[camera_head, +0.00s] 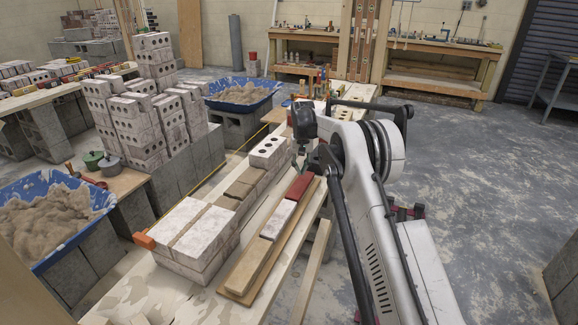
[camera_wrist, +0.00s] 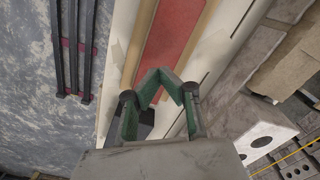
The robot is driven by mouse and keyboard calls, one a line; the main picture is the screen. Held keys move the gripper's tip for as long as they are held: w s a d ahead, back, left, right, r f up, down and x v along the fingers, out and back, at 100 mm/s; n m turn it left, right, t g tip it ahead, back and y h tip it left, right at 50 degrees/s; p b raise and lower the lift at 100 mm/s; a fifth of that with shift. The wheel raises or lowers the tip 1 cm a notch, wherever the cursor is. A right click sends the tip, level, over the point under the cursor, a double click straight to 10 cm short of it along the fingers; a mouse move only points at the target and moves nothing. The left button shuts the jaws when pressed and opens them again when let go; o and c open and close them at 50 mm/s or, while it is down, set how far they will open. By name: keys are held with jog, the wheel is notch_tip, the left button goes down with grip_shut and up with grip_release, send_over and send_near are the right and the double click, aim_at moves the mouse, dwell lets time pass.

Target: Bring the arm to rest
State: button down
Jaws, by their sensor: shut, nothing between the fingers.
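My gripper (camera_wrist: 168,84) shows in the wrist view with its green-padded fingers drawn together at the tips, shut and empty. It hangs above the plank bench, with a red strip (camera_wrist: 172,45) just beyond the fingertips; the height between them is hard to judge. In the head view my arm reaches forward over the right side of the bench and bends at a large joint.
A low brick wall (camera_head: 196,235) runs along the bench, left of my arm. A red brick (camera_head: 300,188) and a pale one (camera_head: 278,220) lie on a board. Mortar tubs (camera_head: 50,215) and (camera_head: 243,93) and brick stacks (camera_head: 140,125) stand left. The floor (camera_head: 455,170) at right is open.

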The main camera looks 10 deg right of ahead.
jog(key=s+r+t, duration=0.1)
jog(key=s+r, duration=0.4)
jog(key=r, duration=0.4)
jog(key=s+r+t, duration=0.1)
jog(key=s+r, duration=0.3)
jog(key=r, duration=0.5)
jog(key=s+r+t+p, duration=0.2)
jog(key=s+r, duration=0.8)
jog(key=s, duration=0.5)
jog(key=s+r+t, duration=0.1)
jog(key=s+r, duration=0.1)
jog(key=s, duration=1.5)
jog(key=s+f+t, duration=0.1)
jog(key=s+f, duration=0.2)
jog(key=s, duration=0.4)
jog(key=s+f+t, duration=0.1)
jog(key=s+f, duration=0.2)
jog(key=s, duration=0.5)
jog(key=shift+f+p, duration=0.25)
jog(key=shift+p, duration=0.15)
